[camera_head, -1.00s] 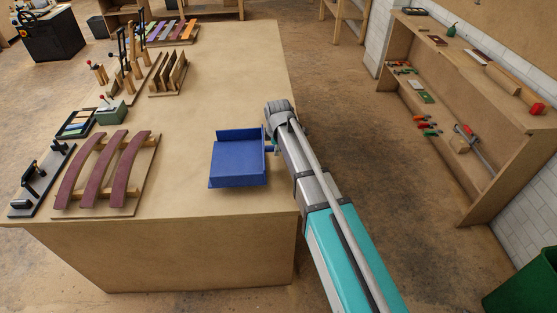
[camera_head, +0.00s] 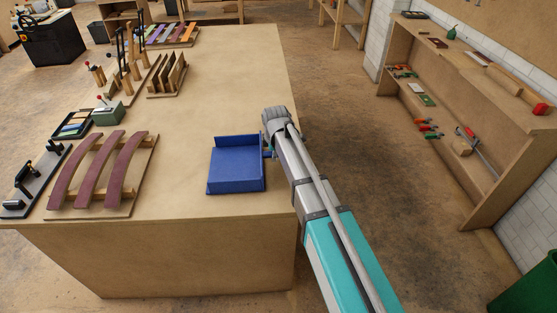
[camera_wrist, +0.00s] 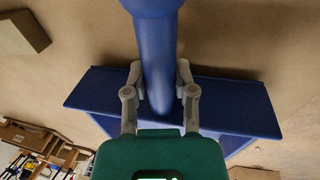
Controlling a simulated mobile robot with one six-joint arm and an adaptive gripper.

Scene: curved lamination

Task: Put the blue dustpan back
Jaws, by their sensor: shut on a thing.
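My gripper (camera_wrist: 158,85) is shut on the dustpan's handle (camera_wrist: 158,45) in the wrist view, with one finger on each side. The pan's blue back wall (camera_wrist: 230,104) shows behind the fingers. In the head view the fingertips are mostly hidden by my arm. The place where the dustpan belongs cannot be told from these frames.
The workbench (camera_head: 220,85) has clear space behind the dustpan. A rack with curved red strips (camera_head: 103,172) stands left of it. A wooden shelf unit (camera_head: 470,110) with clamps stands at the right wall. A green bin (camera_head: 525,290) is at bottom right. Open floor lies between bench and shelf.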

